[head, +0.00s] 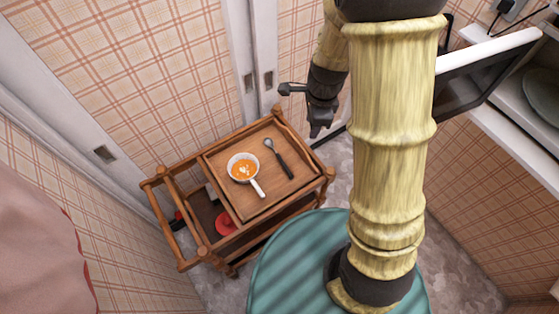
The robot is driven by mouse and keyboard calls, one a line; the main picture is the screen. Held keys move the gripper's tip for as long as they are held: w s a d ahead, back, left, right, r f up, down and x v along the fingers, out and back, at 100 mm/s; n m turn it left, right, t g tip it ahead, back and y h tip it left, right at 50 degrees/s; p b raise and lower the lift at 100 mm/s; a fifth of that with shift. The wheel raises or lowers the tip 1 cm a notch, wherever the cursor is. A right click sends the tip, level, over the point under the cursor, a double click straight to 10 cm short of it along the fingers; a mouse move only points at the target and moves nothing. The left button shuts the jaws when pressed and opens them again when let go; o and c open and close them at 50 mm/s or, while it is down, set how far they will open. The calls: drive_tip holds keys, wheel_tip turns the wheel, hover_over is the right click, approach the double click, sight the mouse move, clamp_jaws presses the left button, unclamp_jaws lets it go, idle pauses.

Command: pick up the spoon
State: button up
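The spoon (278,158) lies on the top tray of a wooden cart (254,206). It has a grey metal bowl and a dark handle, and it lies slanted to the right of a white bowl. My gripper (315,131) hangs at the end of my arm, up and to the right of the spoon and apart from it. The fingers are dark and small in this view, so I cannot tell whether they are open or shut. Nothing visible hides the spoon.
The white bowl (232,162) holds orange soup, and a white handle points down-right from it. A red object (226,223) sits on the cart's lower shelf. A counter with a dark-screened, white-edged appliance (480,75) is at the right. Walls and doors stand behind the cart.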

drive_tip(key=w+a+f+m+b, duration=0.1)
drive_tip(key=w+a+f+m, duration=0.1)
drive_tip(key=f+m, duration=0.4)
drive_tip(key=w+a+f+m+b, duration=0.2)
drive_tip(key=w+a+f+m, duration=0.1)
drive_tip(key=a+f+m, duration=0.2)
drive_tip(key=shift+f+m+g+h, duration=0.35)
drive_tip(key=shift+f+m, duration=0.3)
drive_tip(key=shift+m, duration=0.55)
drive_tip(key=b, duration=0.1)
hover_over(284, 164)
drive_tip(key=f, duration=1.2)
drive_tip(key=shift+w, duration=0.25)
drive_tip(key=shift+f, duration=0.1)
drive_tip(key=shift+s+a+f, duration=0.1)
drive_tip(key=shift+s+f, duration=0.05)
drive_tip(key=shift+f, duration=1.15)
drive_tip(key=shift+s+f, duration=0.15)
drive_tip(key=shift+f, duration=1.15)
